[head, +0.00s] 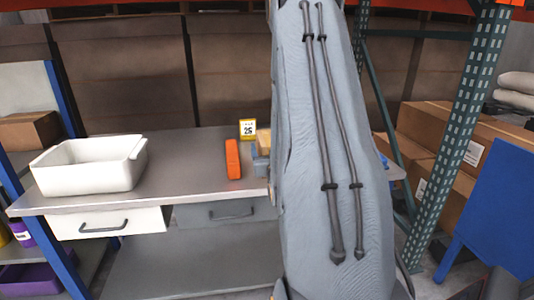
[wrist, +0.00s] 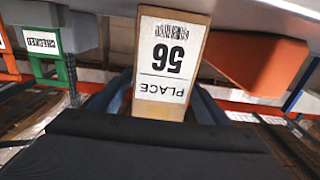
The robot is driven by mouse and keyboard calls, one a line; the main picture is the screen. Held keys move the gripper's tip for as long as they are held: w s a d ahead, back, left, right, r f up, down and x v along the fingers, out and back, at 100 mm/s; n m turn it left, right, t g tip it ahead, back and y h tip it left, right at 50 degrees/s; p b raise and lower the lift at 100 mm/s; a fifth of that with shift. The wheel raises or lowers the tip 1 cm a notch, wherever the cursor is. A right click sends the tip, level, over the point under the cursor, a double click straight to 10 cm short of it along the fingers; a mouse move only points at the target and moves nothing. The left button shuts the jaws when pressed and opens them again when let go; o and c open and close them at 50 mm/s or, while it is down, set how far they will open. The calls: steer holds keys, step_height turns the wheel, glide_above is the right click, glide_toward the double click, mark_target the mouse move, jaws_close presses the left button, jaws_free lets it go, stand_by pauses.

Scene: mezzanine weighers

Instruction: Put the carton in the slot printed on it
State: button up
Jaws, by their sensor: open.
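The carton is a tan box (wrist: 143,55) with a white label reading "PLACE 56" and a barcode, upside down in the wrist view. In the head view a small part of the carton (head: 264,141) shows beside my arm, on the grey table. My gripper (wrist: 155,102) is open, with a blue-grey finger on each side of the carton; I cannot tell whether either touches it. In the head view my arm hides most of the gripper (head: 260,163). No slot with the number 56 is readable.
An orange block (head: 232,158) stands left of the carton, near a yellow-edged sign (head: 248,129) reading 25. A white bin (head: 88,166) sits on the table's (head: 190,165) left part. A green rack post (head: 462,120) stands right. Table between bin and orange block is clear.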

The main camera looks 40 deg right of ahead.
steer(key=shift+x, duration=1.35)
steer(key=c, duration=1.6)
